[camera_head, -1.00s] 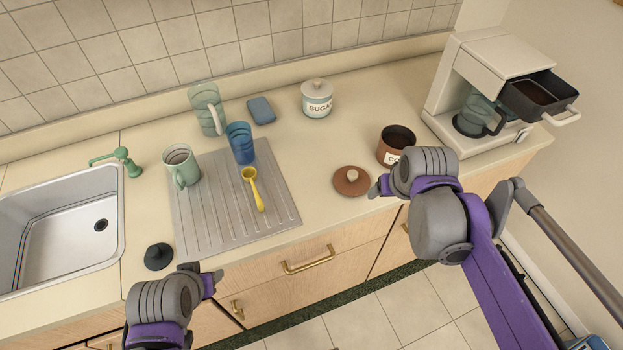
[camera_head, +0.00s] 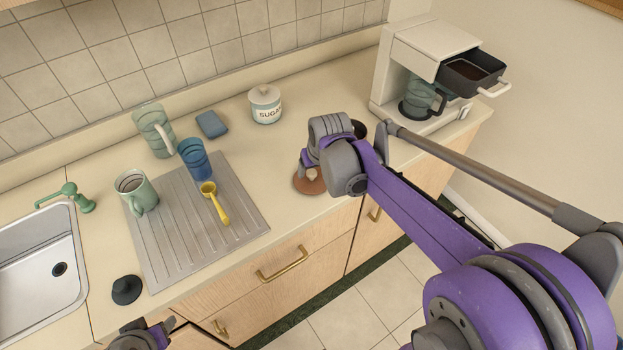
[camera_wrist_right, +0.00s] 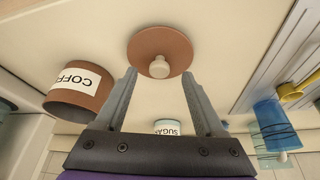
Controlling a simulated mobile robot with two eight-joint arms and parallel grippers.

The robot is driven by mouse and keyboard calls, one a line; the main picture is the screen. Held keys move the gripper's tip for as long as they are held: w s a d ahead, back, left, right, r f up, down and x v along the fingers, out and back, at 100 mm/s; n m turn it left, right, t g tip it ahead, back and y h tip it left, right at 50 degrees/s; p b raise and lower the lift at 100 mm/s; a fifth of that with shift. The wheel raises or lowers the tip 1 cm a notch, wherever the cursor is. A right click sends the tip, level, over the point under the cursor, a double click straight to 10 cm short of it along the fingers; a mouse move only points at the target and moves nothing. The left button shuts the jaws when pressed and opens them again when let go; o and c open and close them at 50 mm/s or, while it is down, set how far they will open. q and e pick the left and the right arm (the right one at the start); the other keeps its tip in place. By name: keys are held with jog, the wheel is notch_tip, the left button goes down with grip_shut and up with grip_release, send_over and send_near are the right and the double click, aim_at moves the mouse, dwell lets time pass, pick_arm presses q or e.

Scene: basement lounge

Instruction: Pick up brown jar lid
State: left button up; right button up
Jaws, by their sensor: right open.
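The brown jar lid (camera_head: 309,182) lies on the counter near its front edge, partly hidden by my right gripper (camera_head: 305,160) in the head view. In the right wrist view the lid (camera_wrist_right: 160,48) is a round brown disc with a pale knob, just beyond the fingertips. My right gripper (camera_wrist_right: 160,85) is open and empty, its two fingers spread on either side of the line to the knob. My left gripper (camera_head: 155,332) is at the bottom edge of the head view, and its fingers are too cut off to judge.
The brown coffee jar (camera_wrist_right: 76,92) stands close beside the lid. A sugar jar (camera_head: 265,106), a coffee maker (camera_head: 425,60) with its drawer out, and a metal drainboard (camera_head: 165,235) with a green mug (camera_head: 136,190) and yellow scoop (camera_head: 215,203) surround it. A dark lid (camera_head: 126,290) lies front left.

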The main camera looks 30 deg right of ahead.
aim_at(313, 173)
jog(key=x, duration=0.3)
jog(key=shift+w+f, duration=0.1)
jog(key=shift+f, duration=0.05)
jog(key=shift+c, duration=0.3)
grip_shut()
